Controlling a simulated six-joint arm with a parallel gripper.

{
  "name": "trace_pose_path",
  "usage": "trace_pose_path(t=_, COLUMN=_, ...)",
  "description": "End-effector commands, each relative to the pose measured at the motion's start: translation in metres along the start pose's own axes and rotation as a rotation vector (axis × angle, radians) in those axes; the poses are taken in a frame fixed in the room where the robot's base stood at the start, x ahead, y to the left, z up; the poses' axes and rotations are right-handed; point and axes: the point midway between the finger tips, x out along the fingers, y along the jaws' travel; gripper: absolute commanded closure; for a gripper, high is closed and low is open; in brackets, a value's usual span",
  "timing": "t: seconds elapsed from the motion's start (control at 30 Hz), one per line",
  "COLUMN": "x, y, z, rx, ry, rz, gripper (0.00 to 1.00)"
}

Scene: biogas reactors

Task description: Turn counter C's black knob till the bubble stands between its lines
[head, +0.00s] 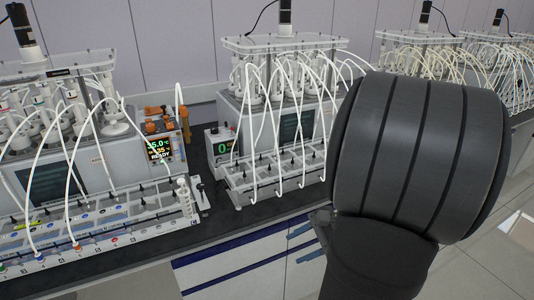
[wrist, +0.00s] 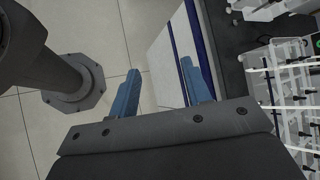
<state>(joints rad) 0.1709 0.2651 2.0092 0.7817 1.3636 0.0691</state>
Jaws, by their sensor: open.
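My gripper (wrist: 163,85) shows in the wrist view with its two blue fingers apart and nothing between them. It is over the floor and the front of the bench, away from the counters. A long white counter unit (head: 110,236) with coloured marks lies along the bench front at left. A second rack-like unit (head: 275,180) stands in the middle; part of a white rack (wrist: 292,90) shows at right in the wrist view. I cannot tell which is counter C. Its knob, bubble and lines are not discernible.
White tubes arch from the reactors to the front units. A lit display (head: 159,148) stands at left and a small box with a green digit (head: 225,146) near the middle. The dark bench top (head: 235,222) has a narrow free strip in front.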

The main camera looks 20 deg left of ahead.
Motion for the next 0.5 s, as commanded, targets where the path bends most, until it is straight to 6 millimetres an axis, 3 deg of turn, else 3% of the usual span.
trace_pose_path(t=0.2, x=0.042, y=-0.082, z=-0.026, rx=0.244, ry=-0.201, rz=-0.173, gripper=0.56)
trace_pose_path(t=0.5, x=0.105, y=-0.174, z=-0.059, rx=0.584, ry=-0.493, rz=-0.339, gripper=0.56)
